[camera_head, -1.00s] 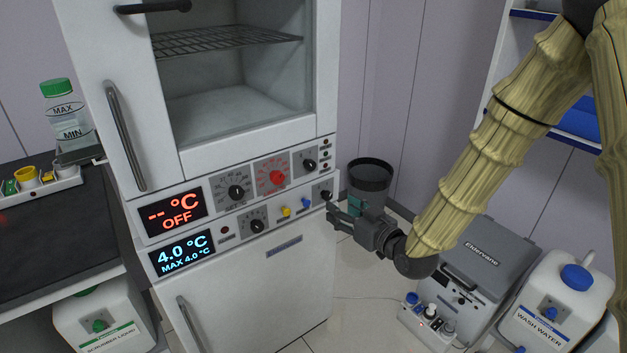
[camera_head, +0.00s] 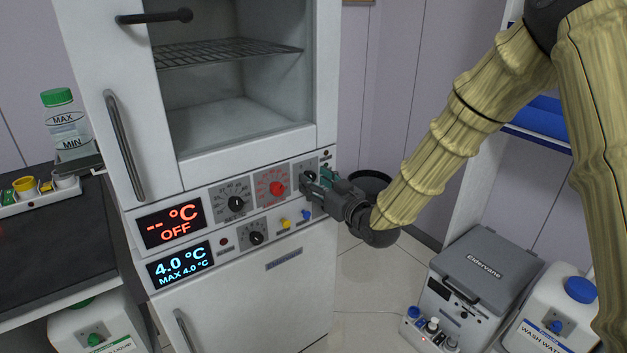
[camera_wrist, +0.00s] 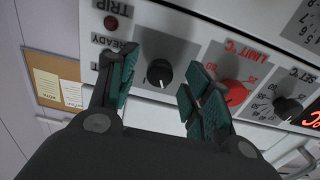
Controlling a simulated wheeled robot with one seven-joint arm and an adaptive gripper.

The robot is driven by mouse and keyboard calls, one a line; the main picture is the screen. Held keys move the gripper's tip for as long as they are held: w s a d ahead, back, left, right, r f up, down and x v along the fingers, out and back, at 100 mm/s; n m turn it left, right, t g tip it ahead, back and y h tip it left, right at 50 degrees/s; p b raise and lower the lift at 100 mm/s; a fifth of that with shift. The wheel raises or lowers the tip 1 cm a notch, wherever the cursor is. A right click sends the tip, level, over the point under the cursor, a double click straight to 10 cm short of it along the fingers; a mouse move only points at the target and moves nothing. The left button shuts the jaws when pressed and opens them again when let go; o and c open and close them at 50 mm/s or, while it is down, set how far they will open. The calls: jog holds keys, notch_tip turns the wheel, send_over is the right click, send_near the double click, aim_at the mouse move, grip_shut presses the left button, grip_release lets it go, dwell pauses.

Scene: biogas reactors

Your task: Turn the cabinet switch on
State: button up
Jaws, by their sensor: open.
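The white cabinet's upper control panel (camera_head: 210,204) has a red display (camera_head: 171,224) reading "-- °C OFF". A black rotary switch (camera_wrist: 160,72) sits on this panel, close to the TRIP and READY lights. My gripper (camera_head: 314,183) is at the panel's right end, its fingers open. In the wrist view the switch shows between the two spread green-padded fingertips, and I see no clear contact. In the head view my gripper mostly hides the switch. A red LIMIT knob (camera_wrist: 236,93) and a black SET knob (camera_wrist: 287,108) lie beside it; the right fingertip is close to the red knob.
A lower panel below has a blue display (camera_head: 181,266), a black knob (camera_head: 256,238), and yellow (camera_head: 285,223) and blue (camera_head: 306,214) knobs. A dark bin (camera_head: 372,182) stands behind my gripper. A grey Eldervane box (camera_head: 483,265) is at right.

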jog(key=shift+w+a, duration=0.4)
jog(key=shift+w, duration=0.15)
jog(key=c, duration=1)
jog(key=shift+c, duration=0.2)
jog(key=shift+m, duration=0.4)
jog(key=m+p, duration=0.1)
jog(key=m, duration=0.3)
jog(key=shift+m+p, duration=0.3)
jog(key=shift+m, duration=0.1)
jog(key=m, duration=0.3)
jog(key=shift+m, duration=1.6)
